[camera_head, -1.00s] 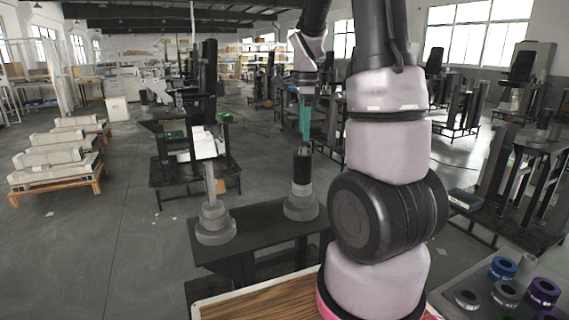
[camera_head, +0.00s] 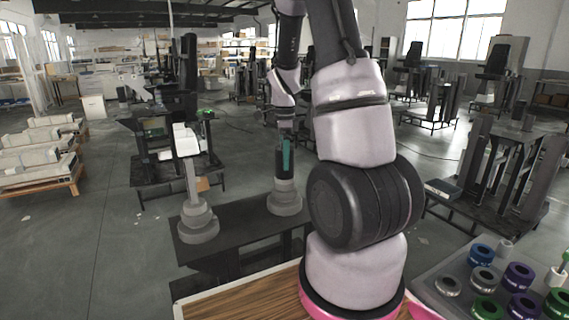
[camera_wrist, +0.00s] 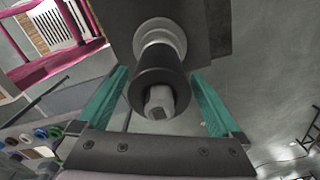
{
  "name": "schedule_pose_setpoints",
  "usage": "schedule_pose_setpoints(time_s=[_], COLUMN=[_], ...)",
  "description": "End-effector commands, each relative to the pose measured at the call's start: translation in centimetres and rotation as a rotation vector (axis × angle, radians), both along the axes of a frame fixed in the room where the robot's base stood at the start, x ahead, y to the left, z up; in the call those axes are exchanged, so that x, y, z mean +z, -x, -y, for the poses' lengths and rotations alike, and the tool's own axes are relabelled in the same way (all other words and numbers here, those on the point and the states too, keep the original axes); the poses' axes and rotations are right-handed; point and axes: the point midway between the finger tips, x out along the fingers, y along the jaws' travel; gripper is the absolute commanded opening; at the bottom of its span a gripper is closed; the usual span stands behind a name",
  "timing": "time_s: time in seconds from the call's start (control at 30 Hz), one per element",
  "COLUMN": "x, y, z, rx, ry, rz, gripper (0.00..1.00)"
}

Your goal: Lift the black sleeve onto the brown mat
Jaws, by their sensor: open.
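The black sleeve (camera_head: 284,183) is upright around a post on a grey stepped base, on the dark bench. In the wrist view the sleeve (camera_wrist: 154,78) is seen from above, with the pale post tip inside its opening. My gripper (camera_head: 287,158) is open, lowered over the sleeve from above. In the wrist view its two green fingers (camera_wrist: 157,103) are on either side of the sleeve, with gaps visible. The brown mat (camera_head: 235,303) lies at the bottom of the head view, partly hidden by my arm.
A second grey post (camera_head: 198,215) on a stepped base stands left on the dark bench (camera_head: 240,232). A grey tray (camera_head: 432,285) at lower right holds several coloured rings. Other benches and racks stand farther back, with open floor at left.

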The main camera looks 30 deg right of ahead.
Motion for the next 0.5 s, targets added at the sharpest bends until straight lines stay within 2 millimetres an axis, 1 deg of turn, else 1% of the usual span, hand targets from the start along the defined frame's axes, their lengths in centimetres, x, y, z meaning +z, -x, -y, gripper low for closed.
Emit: schedule_pose_setpoints(time_s=[0.17, 0.2, 0.27, 0.3, 0.37, 0.4, 0.43, 0.5], x=[-0.01, -0.01, 0.0, 0.0, 0.0, 0.0, 0.01, 0.06], y=[0.0, 0.0, 0.0, 0.0, 0.0, 0.0, 0.0, -0.04], z=[0.01, 0.01, 0.01, 0.01, 0.02, 0.02, 0.02, 0.04], rx=[0.0, 0.0, 0.0, 0.0, 0.0, 0.0, 0.0, 0.0], ry=[0.0, 0.0, 0.0, 0.0, 0.0, 0.0, 0.0, 0.001], rz=[0.001, 0.0, 0.001, 0.0, 0.001, 0.001, 0.001, 0.002], gripper=[1.0, 0.92, 0.69, 0.54, 0.31, 0.16, 0.05, 0.05])
